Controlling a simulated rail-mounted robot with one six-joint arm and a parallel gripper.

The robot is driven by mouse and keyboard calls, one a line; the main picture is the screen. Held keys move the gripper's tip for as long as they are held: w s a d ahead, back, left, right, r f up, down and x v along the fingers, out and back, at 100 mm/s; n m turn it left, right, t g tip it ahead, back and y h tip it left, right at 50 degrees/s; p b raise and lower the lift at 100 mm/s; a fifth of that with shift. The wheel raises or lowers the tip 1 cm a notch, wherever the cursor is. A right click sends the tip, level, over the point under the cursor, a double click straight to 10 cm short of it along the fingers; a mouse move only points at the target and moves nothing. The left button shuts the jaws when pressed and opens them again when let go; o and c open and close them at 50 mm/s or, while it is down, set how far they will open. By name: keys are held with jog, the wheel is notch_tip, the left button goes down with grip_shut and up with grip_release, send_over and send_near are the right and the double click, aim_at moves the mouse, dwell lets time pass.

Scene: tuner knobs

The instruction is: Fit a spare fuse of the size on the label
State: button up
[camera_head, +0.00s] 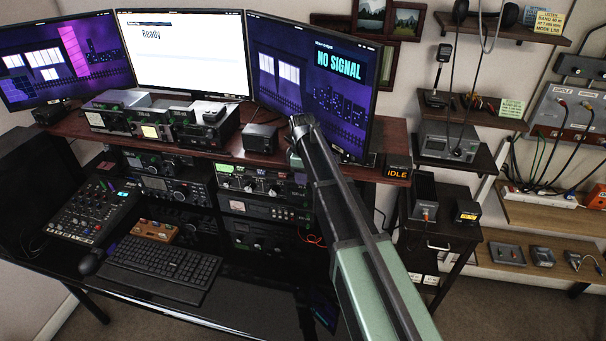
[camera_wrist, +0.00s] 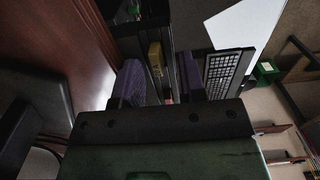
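I cannot make out a fuse, a fuse holder or a fuse-size label in either view. My gripper (camera_head: 301,124) is in front of the right monitor, above the desk's upper shelf, at the far end of my pale green arm. In the wrist view my gripper (camera_wrist: 160,84) has its two dark purple-grey fingers apart, and nothing shows held between them. Dark equipment and a small tan item (camera_wrist: 155,54) show beyond the gap. A yellow note (camera_head: 549,22) reads a band and mode; a pale green note (camera_head: 512,108) is too small to read.
Radios (camera_head: 158,125) line the upper shelf (camera_head: 392,150), beneath three monitors (camera_head: 184,52). A keyboard (camera_head: 164,268) and mixer (camera_head: 93,212) lie on the lower desk. A black side table (camera_head: 440,232) holds small boxes. Cables hang by the right wall above wooden shelves (camera_head: 540,215).

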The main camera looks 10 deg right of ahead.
notch_tip(320, 180, up, 11)
jog(key=p, duration=1)
jog(key=shift+p, duration=0.4)
jog(key=shift+f, duration=0.1)
jog(key=s+f+m+b, duration=0.4)
jog(key=s+f+b, duration=0.1)
jog(key=s, duration=0.4)
jog(key=s+f+m+b, duration=0.4)
jog(key=s+f+b, duration=0.1)
jog(key=s, duration=0.4)
jog(key=s+f+m+b, duration=0.5)
jog(key=s+f+b, duration=0.1)
jog(key=s, duration=0.4)
jog(key=shift+d, duration=0.3)
